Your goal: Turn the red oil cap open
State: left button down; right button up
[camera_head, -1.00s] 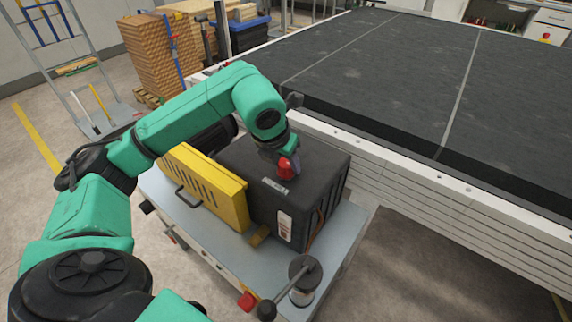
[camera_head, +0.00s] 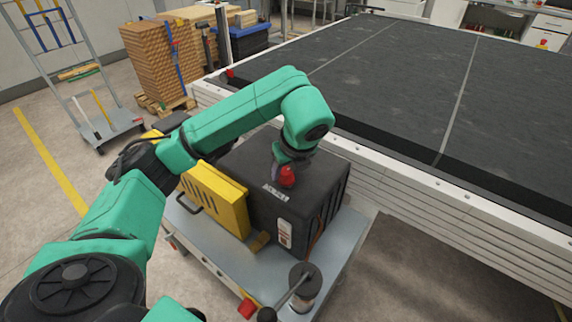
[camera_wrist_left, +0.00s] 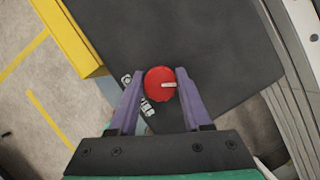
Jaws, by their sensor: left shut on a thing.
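The red oil cap (camera_head: 287,177) sits on top of the black box-shaped machine (camera_head: 315,206) in the head view. My left gripper (camera_head: 281,172) points down at the cap and is shut on it. In the left wrist view the round red cap (camera_wrist_left: 160,84) with a pale line on its face lies between the two purple fingers of my left gripper (camera_wrist_left: 161,88). The pale line points right in that view. The machine's dark top (camera_wrist_left: 215,40) spreads around the cap. My right gripper is not in view.
A yellow vented panel (camera_head: 216,203) with a handle stands at the machine's left. A grey cart top (camera_head: 245,262) carries both, with a cylinder with a handle (camera_head: 304,282) at its front. A large table with a dark top (camera_head: 420,85) stands behind on the right.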

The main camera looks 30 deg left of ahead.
pick_arm(q)
jog(key=n+p, duration=0.1)
jog(key=n+g+p, duration=0.1)
jog(key=n, duration=0.1)
jog(key=n+p, duration=0.1)
jog(key=p, duration=0.1)
jog(key=shift+r+n+g+y, duration=0.3)
jog(key=shift+f+n+g+p, duration=0.2)
jog(key=shift+n+g+p, duration=0.7)
jog(key=shift+n, duration=0.8)
jog(key=shift+c, duration=1.7)
grip_release()
jog(key=shift+f, duration=0.1)
jog(key=p+v, duration=0.3)
jog(key=v, duration=1.1)
jog(key=shift+d+r, duration=0.25)
